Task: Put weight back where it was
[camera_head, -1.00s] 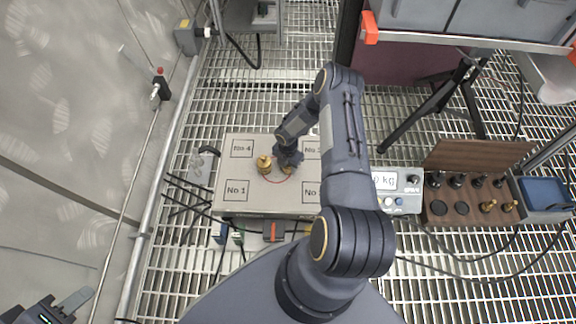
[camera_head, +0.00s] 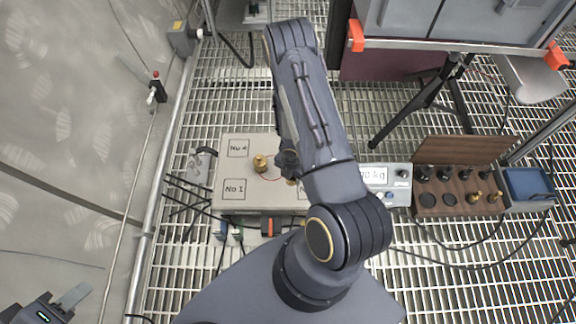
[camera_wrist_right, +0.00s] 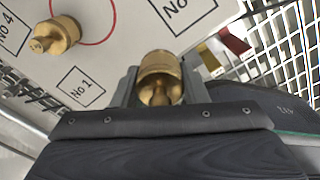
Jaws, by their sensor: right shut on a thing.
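My right gripper (camera_wrist_right: 158,95) is shut on a brass weight (camera_wrist_right: 160,75), held over the grey scale plate (camera_wrist_right: 118,50). In the head view the right gripper (camera_head: 290,166) is partly covered by my arm, and only a bit of brass shows below it. A second brass weight (camera_head: 260,163) stands on the plate to its left; it also shows in the wrist view (camera_wrist_right: 55,36), beside the red circle. The wooden weight case (camera_head: 460,209) lies open at the right, with dark and brass weights and two empty-looking round slots in its front row. My left gripper (camera_head: 62,303) is at the lower left corner, its jaws unclear.
A display unit (camera_head: 385,178) reading kg stands between the plate and the case. A grey bench with orange corners (camera_head: 455,44) stands at the back right. Cables lie on the grating, and a rail runs along the left.

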